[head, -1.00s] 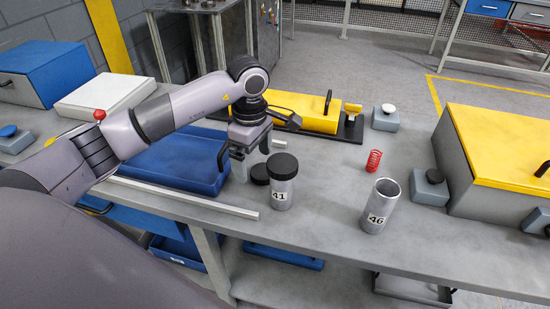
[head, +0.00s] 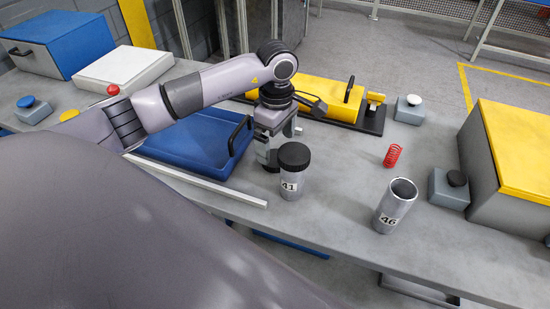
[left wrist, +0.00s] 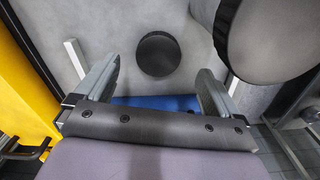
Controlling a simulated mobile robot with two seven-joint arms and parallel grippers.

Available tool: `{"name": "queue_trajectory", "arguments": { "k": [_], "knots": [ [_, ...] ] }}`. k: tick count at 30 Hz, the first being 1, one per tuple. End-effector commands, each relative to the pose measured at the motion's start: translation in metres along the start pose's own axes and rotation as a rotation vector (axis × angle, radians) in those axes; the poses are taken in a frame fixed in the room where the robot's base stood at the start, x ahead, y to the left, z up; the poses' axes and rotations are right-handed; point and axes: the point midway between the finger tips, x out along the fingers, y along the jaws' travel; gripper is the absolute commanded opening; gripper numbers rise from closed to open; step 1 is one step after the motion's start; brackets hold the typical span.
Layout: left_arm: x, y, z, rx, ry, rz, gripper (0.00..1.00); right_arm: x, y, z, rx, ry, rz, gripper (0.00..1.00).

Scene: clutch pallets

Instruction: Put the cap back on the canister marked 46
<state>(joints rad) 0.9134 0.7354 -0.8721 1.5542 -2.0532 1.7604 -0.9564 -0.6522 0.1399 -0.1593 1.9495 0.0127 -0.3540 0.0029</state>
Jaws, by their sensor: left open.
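The canister marked 46 (head: 393,212) stands upright and uncapped on the grey bench, its open mouth showing. The canister marked 41 (head: 291,187) stands to its left with a black cap (head: 293,156) on. A loose black cap (left wrist: 158,54) lies on the bench in the left wrist view, with 41's cap (left wrist: 272,38) to its right. My left gripper (head: 269,160) is open just left of canister 41. In the left wrist view its fingers (left wrist: 158,70) are on either side of the loose cap's line, apart from it. My right gripper is out of view.
A red spring (head: 393,156) stands behind canister 46. A black button box (head: 448,188) and a yellow-lidded box (head: 500,165) are on the right. A blue tray (head: 190,150) and a light rail (head: 200,182) lie left of my gripper. The bench between the canisters is clear.

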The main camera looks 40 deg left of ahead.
Motion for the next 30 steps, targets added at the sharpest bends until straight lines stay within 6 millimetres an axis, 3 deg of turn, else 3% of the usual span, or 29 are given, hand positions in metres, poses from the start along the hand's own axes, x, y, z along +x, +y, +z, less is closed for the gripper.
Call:
{"name": "queue_trajectory", "arguments": {
  "k": [8, 18, 30],
  "knots": [
    [0.003, 0.000, 0.000, -0.001, 0.000, -0.001, 0.96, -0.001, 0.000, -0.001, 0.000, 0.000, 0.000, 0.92],
    [0.047, 0.001, -0.003, -0.001, -0.001, -0.001, 0.96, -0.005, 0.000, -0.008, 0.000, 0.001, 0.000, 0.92],
    [0.051, 0.001, -0.004, 0.000, 0.000, 0.001, 0.96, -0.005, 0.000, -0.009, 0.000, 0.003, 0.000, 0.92]
  ]
}}
